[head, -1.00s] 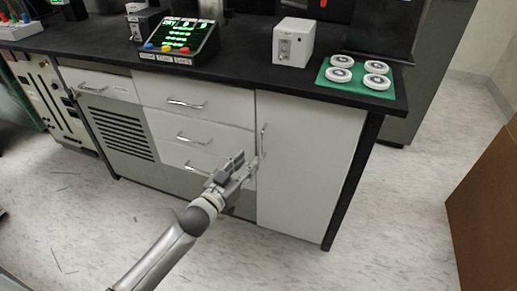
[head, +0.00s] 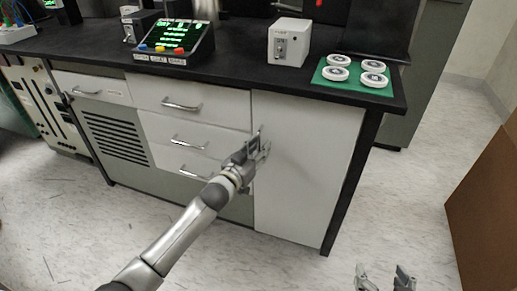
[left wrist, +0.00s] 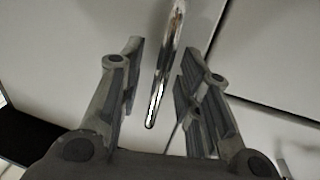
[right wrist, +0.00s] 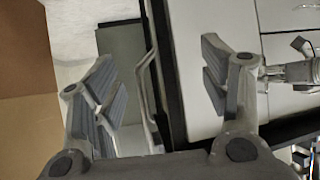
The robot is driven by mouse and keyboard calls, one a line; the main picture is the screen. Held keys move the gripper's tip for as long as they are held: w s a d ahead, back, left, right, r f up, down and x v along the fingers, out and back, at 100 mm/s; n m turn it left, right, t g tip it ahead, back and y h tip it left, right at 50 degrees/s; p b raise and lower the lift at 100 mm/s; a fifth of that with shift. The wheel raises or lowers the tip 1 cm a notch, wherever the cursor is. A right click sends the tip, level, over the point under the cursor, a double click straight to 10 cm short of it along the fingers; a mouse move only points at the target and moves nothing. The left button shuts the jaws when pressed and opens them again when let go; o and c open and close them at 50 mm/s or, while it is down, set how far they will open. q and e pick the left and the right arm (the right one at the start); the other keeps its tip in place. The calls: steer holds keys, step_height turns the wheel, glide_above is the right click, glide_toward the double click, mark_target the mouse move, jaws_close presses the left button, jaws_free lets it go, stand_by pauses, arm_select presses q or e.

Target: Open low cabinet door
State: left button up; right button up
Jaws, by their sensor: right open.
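The low cabinet door (head: 308,170) is a tall white panel on the right of the bench and looks closed. Its vertical metal handle is mostly hidden by my left gripper (head: 256,152) in the head view. In the left wrist view the handle (left wrist: 167,65) lies between the two fingers of my left gripper (left wrist: 160,82), which are apart with gaps on both sides. My right gripper (head: 385,279) is open and empty at the bottom of the head view, above the floor. In the right wrist view its fingers (right wrist: 160,85) are wide apart.
Drawers (head: 188,134) with metal handles are left of the door. The black benchtop (head: 235,62) holds a green-lit console (head: 175,38), a white box (head: 289,42) and a green mat (head: 345,83) with white discs. A brown box (head: 485,205) stands at right. Floor before the door is clear.

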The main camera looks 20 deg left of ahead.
arm_select(q)
jaws_close()
steer(key=shift+s, duration=0.1)
stand_by(0.3)
